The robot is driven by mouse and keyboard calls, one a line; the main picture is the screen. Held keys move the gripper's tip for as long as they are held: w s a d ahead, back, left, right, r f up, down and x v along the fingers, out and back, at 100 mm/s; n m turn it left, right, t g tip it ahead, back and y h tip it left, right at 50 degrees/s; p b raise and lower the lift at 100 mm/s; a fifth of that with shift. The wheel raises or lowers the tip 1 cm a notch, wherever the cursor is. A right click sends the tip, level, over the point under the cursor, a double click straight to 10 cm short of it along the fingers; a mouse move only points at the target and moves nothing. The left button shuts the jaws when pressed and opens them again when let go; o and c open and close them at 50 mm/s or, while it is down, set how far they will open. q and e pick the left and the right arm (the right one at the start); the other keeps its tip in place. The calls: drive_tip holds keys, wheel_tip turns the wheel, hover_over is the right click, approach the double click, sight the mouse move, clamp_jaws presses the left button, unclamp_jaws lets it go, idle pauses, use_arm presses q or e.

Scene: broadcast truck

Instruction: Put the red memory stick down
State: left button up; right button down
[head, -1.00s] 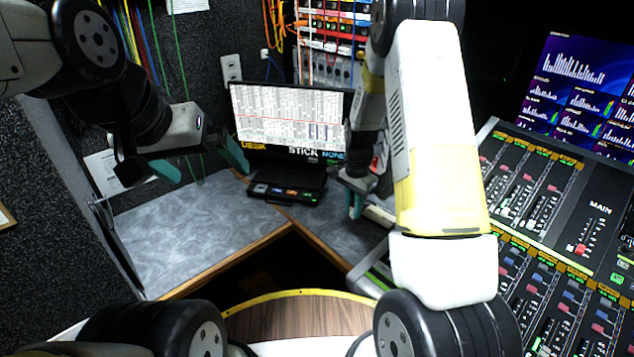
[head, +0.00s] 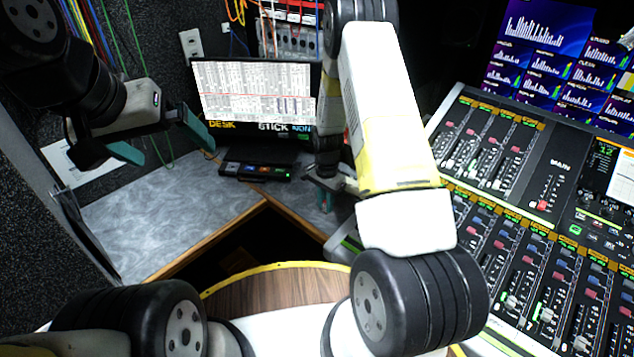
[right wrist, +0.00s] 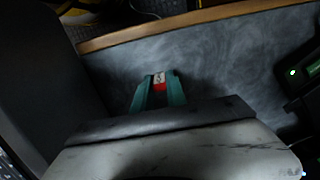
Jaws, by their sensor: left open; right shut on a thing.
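The red memory stick (right wrist: 159,86) shows in the right wrist view between the teal fingertips of my right gripper (right wrist: 158,92). The gripper is shut on it. Its end looks pale, its body red. It is over the grey desk top; I cannot tell whether it touches the surface. In the head view my right gripper (head: 326,196) is low over the desk, right of the small black device, and the stick cannot be made out there. My left gripper (head: 160,142) is open and empty, above the left part of the desk.
A black device with coloured lights (head: 256,171) sits on the desk below a lit screen (head: 255,95). The grey desk (head: 165,215) is clear at left. A mixing console (head: 540,240) fills the right. A dark gap lies before the desk's wooden edge.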

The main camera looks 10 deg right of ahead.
drive_tip(key=shift+f, duration=0.1)
drive_tip(key=c, duration=1.3)
unclamp_jaws()
drive_tip(key=shift+c, duration=0.2)
drive_tip(key=s+a+r+n+t+y, duration=0.15)
drive_tip(key=s+r, duration=0.25)
drive_tip(key=r, duration=1.2)
drive_tip(key=s+r+n+t, duration=0.1)
drive_tip(key=s+r+n, duration=0.25)
drive_tip(key=r, duration=1.25)
drive_tip(key=s+r+n+t, duration=0.2)
drive_tip(key=s+r, duration=0.3)
drive_tip(key=s, duration=0.3)
drive_tip(key=s+r+n+t, duration=0.1)
drive_tip(key=s+r+n, duration=0.3)
drive_tip(key=s, duration=0.5)
drive_tip(key=shift+s+a+r+t+y, duration=0.2)
drive_tip(key=shift+r+t+y, duration=0.15)
drive_tip(key=shift+r, duration=0.2)
